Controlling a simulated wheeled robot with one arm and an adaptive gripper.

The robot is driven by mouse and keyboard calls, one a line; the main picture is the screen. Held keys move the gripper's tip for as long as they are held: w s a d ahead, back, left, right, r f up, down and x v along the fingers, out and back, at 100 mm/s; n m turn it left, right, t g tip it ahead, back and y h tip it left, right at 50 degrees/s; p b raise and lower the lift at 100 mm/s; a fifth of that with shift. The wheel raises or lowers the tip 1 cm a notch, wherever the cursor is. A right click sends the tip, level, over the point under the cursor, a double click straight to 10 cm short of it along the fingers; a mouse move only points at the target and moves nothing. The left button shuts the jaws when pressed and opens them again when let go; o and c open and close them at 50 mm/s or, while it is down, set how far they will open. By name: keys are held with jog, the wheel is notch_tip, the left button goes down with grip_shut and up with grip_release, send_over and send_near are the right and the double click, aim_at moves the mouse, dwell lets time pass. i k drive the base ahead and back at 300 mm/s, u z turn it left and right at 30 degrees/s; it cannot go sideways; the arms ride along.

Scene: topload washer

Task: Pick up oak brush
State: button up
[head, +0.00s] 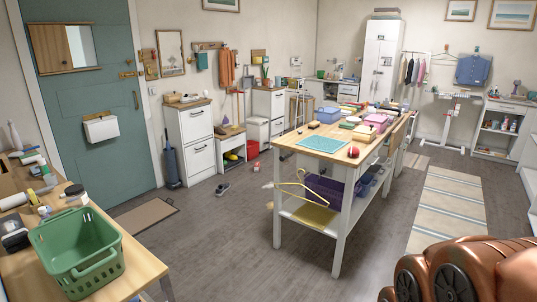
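I cannot single out the oak brush in this view. Many small things lie on the wood-topped work table (292,146) in the middle of the room, and several more lie on the wooden bench (134,270) at the left. They are too small or too crowded to tell whether one of them is the brush. My gripper is not in view.
A green basket (78,251) stands on the left bench. The table carries a teal mat (322,144) and a red ball (353,152); a purple crate (325,188) and yellow hanger (300,188) show below. Shoes (222,188) lie on otherwise largely open grey floor (215,235).

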aim_at(314, 125)
jog(key=u, duration=0.35)
jog(key=i, duration=4.65)
jog(key=z, duration=0.25)
